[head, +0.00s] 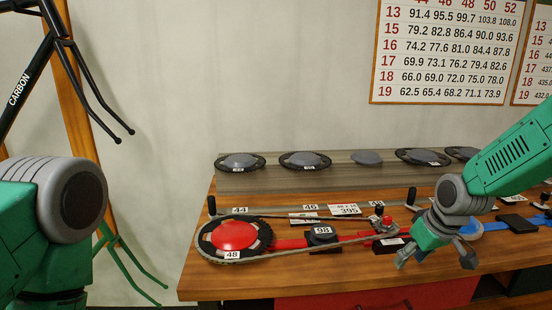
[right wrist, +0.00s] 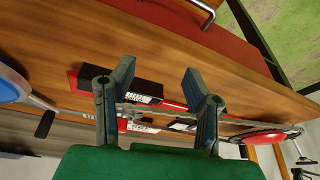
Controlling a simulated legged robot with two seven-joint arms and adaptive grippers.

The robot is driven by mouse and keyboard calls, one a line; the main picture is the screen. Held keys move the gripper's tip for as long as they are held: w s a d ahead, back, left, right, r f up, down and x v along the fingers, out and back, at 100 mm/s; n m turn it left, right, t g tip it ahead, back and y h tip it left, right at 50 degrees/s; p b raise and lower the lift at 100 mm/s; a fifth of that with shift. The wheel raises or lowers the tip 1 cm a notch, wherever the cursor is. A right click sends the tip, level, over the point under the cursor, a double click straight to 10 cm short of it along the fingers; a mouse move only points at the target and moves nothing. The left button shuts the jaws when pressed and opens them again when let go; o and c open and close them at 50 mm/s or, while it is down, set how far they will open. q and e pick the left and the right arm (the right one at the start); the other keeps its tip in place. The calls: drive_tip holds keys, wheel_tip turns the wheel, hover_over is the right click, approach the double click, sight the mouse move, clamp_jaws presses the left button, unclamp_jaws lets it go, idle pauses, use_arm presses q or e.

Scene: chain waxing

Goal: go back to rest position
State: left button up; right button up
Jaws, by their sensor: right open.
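My right gripper (head: 435,262) is open and empty, pointing down in front of the right part of the wooden workbench (head: 225,280). In the right wrist view its two fingers (right wrist: 158,70) stand wide apart with nothing between them. A chain (head: 320,248) runs around a toothed ring with a red centre (head: 234,235), tagged 48, and stretches right towards the right gripper, apart from the fingers as far as I can see. My left arm shows at the left edge of the head view; its gripper is outside the picture.
A black labelled block (right wrist: 120,88) lies near the right fingers in the right wrist view. Black block 98 (head: 322,236) sits on the red fixture. Several chainrings (head: 239,161) line the back ledge. Bike frames and a wooden post (head: 75,125) stand left. Free bench lies along the front edge.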

drive_tip(key=s+a+f+m+g+b, duration=0.1)
drive_tip(key=s+a+f+g+b, duration=0.15)
drive_tip(key=s+f, duration=1.55)
drive_tip(key=s+f+m+b, duration=0.1)
drive_tip(key=s+f, duration=0.3)
drive_tip(key=s, duration=0.5)
drive_tip(key=s+f+h+b, duration=0.1)
drive_tip(key=s+f, duration=0.4)
drive_tip(key=s, duration=0.5)
drive_tip(key=shift+s+m, duration=0.15)
drive_tip(key=shift+m, duration=0.25)
